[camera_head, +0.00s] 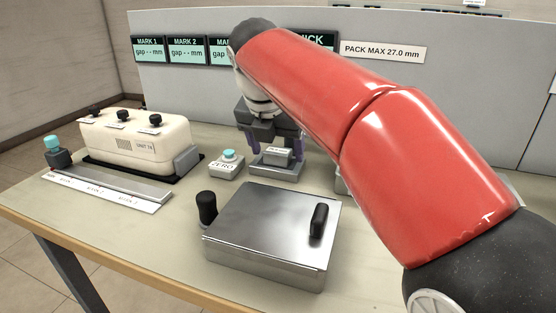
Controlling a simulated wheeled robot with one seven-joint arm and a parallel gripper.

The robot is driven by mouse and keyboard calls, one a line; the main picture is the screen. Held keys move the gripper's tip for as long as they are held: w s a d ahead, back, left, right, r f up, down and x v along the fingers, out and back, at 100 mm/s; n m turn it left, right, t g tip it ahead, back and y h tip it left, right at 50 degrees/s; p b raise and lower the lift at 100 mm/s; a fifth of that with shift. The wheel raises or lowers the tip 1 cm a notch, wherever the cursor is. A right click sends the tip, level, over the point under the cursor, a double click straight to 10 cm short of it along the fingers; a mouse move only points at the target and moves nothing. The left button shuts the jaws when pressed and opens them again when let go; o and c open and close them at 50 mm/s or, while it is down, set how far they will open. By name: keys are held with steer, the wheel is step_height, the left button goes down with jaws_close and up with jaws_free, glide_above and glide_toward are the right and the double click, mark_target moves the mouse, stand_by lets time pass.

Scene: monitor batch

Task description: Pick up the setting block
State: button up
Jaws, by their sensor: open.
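A small grey block with a white label (278,156), which looks like the setting block, sits on a low grey stand (268,167) near the middle of the table. The label is too small to read. My gripper (277,147) points down over the stand. Its fingers are apart, with a purple finger to the left of the block and the other to the right. Whether either finger touches the block cannot be told. My red arm hides part of the area behind and right of it.
A ZERO button box (227,165) stands close left of the stand. A metal plate box with black handles (265,230) is in front. A cream unit with black knobs (135,138) and a marked rail (110,187) are at left. A display panel wall (440,80) closes the back.

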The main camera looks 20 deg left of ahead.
mark_target(277, 151)
steer(key=shift+w+f, duration=0.1)
steer(key=shift+f, duration=0.25)
steer(key=shift+c, duration=0.4)
steer(key=shift+r, duration=0.1)
steer(key=c, duration=1.2)
step_height(277, 151, up, 10)
steer(key=p, duration=0.3)
